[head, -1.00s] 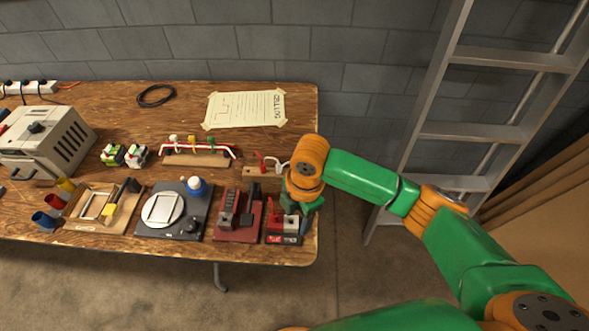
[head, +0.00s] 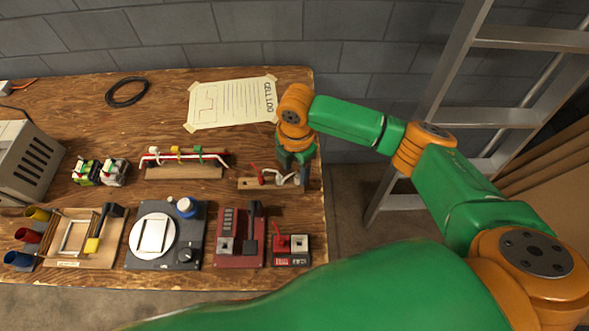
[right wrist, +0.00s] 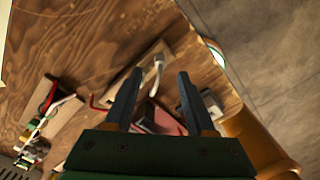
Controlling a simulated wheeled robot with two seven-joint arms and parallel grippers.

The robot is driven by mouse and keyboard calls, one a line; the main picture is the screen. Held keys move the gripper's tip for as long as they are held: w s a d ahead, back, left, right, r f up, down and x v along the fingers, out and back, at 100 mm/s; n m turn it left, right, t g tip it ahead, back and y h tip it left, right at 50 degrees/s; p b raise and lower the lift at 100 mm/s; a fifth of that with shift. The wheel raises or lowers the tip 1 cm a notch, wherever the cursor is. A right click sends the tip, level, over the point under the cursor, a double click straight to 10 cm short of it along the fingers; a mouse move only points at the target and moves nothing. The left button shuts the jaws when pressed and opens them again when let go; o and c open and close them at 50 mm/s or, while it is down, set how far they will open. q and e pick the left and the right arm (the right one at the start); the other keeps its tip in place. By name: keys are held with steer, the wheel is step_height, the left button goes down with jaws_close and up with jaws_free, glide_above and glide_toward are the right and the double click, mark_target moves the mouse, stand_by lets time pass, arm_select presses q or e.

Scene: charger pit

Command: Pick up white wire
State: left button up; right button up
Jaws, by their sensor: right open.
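A short white wire (head: 283,180) stands up in a curve at the right end of a small wooden strip (head: 245,184) near the table's right edge. A red wire (head: 256,172) stands beside it on the same strip. My right gripper (head: 296,181) is open and over the strip's right end, partly hiding the white wire. In the right wrist view the white wire (right wrist: 157,66) shows between the open fingertips (right wrist: 159,73); I cannot tell whether they touch it. My left gripper is not in view.
A wooden rack (head: 184,173) with red and white wires stands to the left. A red device (head: 238,257), a small red-and-black box (head: 291,259) and a dark turntable-like device (head: 188,220) line the front. A taped paper (head: 232,103) lies behind. A ladder (head: 430,120) stands at the right.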

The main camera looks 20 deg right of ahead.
mark_target(298, 176)
steer(key=f, duration=0.4)
steer(key=shift+d, duration=0.3)
steer(key=shift+w+f, duration=0.2)
steer(key=shift+f, duration=0.05)
steer(key=shift+s, duration=0.1)
jaws_close()
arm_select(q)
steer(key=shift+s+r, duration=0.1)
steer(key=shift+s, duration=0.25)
